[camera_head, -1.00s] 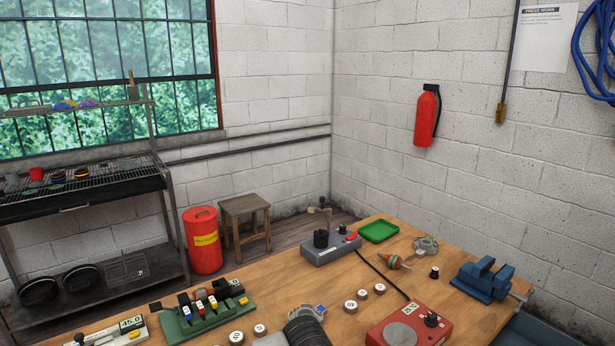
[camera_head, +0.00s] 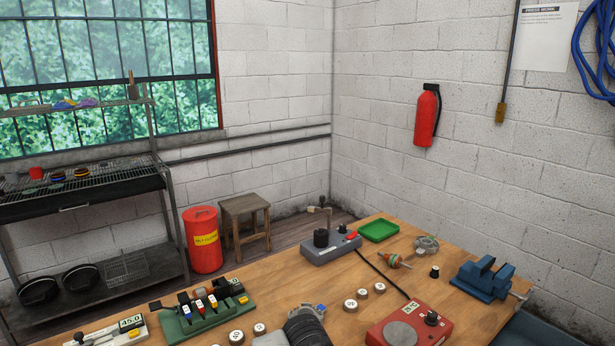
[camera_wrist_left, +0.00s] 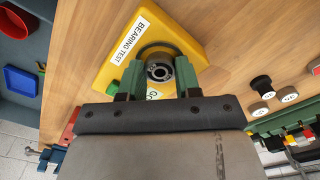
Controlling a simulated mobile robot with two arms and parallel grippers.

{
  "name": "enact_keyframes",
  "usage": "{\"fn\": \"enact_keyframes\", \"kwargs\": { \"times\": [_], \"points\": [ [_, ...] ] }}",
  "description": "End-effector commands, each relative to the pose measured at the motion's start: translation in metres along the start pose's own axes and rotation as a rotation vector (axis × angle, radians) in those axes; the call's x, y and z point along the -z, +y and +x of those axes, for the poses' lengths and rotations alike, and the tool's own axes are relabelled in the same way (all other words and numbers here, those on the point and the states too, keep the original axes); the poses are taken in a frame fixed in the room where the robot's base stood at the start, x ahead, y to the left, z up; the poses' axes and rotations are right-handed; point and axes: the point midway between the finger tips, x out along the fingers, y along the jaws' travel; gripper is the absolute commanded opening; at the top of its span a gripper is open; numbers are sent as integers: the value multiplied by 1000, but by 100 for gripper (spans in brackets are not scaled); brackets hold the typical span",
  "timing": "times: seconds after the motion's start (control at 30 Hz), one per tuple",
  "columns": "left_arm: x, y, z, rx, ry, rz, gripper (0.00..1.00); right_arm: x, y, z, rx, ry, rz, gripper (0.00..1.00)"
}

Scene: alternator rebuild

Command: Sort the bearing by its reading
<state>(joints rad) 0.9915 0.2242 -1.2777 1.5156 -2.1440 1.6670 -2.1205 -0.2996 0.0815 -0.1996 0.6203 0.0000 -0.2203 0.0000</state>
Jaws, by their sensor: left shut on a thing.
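In the left wrist view a metal ring-shaped bearing (camera_wrist_left: 160,71) sits between the green fingers of my left gripper (camera_wrist_left: 159,80), which is shut on it. Directly behind it is the yellow bearing test unit (camera_wrist_left: 185,30), labelled "BEARING TEST". A second label on the unit is mostly hidden by the gripper, and no reading can be made out. I cannot tell whether the bearing touches the unit. My right gripper is not in view.
Several small white-topped round parts (camera_head: 350,305) stand on the wooden bench. Around them are a green fixture (camera_head: 205,315), a red unit with a dial (camera_head: 405,328), a grey unit (camera_head: 331,248), a green tray (camera_head: 379,230) and a blue vise (camera_head: 484,279). A red bowl (camera_wrist_left: 14,22) and blue tray (camera_wrist_left: 20,82) lie left in the wrist view.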

Motion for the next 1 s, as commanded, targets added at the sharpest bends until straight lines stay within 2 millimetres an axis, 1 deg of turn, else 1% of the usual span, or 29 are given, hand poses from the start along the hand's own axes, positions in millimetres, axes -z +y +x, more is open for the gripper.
{"fn": "enact_keyframes", "kwargs": {
  "times": [0.27, 1.0],
  "points": [
    [0, 0, -5, 0, 1, 0, 20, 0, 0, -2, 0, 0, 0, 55],
    [0, 0, -48, 0, 2, 1, 20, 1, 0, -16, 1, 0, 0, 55]
  ]
}}
